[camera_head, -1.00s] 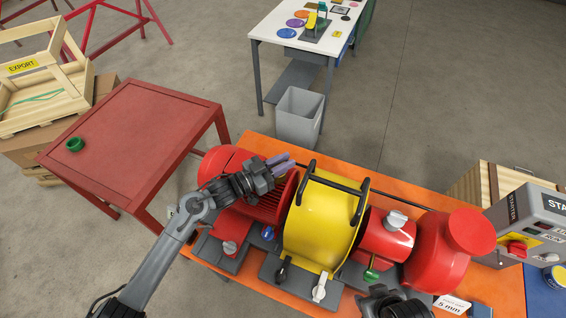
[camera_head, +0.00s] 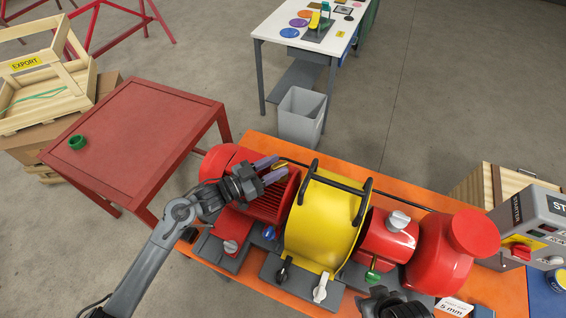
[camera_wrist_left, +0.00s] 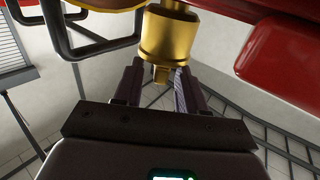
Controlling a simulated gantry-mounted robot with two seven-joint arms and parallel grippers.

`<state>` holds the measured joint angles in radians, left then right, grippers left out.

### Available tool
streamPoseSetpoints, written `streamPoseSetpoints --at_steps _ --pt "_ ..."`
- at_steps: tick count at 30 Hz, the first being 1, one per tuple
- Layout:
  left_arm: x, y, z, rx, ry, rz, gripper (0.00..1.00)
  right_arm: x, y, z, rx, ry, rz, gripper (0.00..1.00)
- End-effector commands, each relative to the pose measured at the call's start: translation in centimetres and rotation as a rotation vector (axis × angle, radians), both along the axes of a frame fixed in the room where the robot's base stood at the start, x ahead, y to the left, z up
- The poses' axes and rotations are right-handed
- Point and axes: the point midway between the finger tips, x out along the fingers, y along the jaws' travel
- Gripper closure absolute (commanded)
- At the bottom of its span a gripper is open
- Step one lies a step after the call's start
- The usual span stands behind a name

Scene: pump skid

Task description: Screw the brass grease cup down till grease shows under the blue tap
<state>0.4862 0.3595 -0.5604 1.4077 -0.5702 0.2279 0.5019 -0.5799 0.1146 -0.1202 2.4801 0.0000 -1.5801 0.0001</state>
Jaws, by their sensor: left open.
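The brass grease cup (camera_wrist_left: 168,38) shows large in the left wrist view, just past my left gripper (camera_wrist_left: 154,84), its narrow end between the spread fingertips. The fingers do not clearly touch it. In the head view the open left gripper (camera_head: 276,171) is above the finned red housing (camera_head: 277,199), with a small brass-yellow bit (camera_head: 280,165) between its fingers. The blue tap (camera_head: 269,232) is below, left of the yellow guard. I cannot make out grease under it. My right gripper (camera_head: 393,303) is a dark shape at the bottom edge; its fingers are hidden.
The yellow guard (camera_head: 322,222) with black handle bars (camera_head: 363,200) stands close right of my left gripper. Black (camera_head: 284,268), white (camera_head: 320,289) and green (camera_head: 373,271) taps line the front.

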Motion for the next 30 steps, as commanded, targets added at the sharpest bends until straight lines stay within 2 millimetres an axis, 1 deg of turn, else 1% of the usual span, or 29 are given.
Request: streamPoseSetpoints --at_steps 1,6,12,18,30 --pt "-0.5 0.9 -0.3 0.002 0.0 0.001 0.6 0.0 0.0 -0.4 0.0 0.0 0.0 0.57" --pt "-2.0 3.4 -0.3 0.002 0.0 0.0 0.6 0.0 -0.1 -0.9 -0.003 0.001 0.002 0.57" --pt "-3.1 5.4 -0.1 0.001 0.0 0.001 0.6 0.0 -0.2 -1.3 -0.008 0.0 0.006 0.57" --pt "-3.5 6.1 0.0 0.001 0.0 -0.001 0.6 0.0 -0.2 -1.4 -0.01 0.001 0.006 0.57" --pt "-3.5 6.1 0.0 0.0 0.0 -0.001 0.6 0.0 -0.1 -1.4 -0.005 0.0 0.004 0.57"
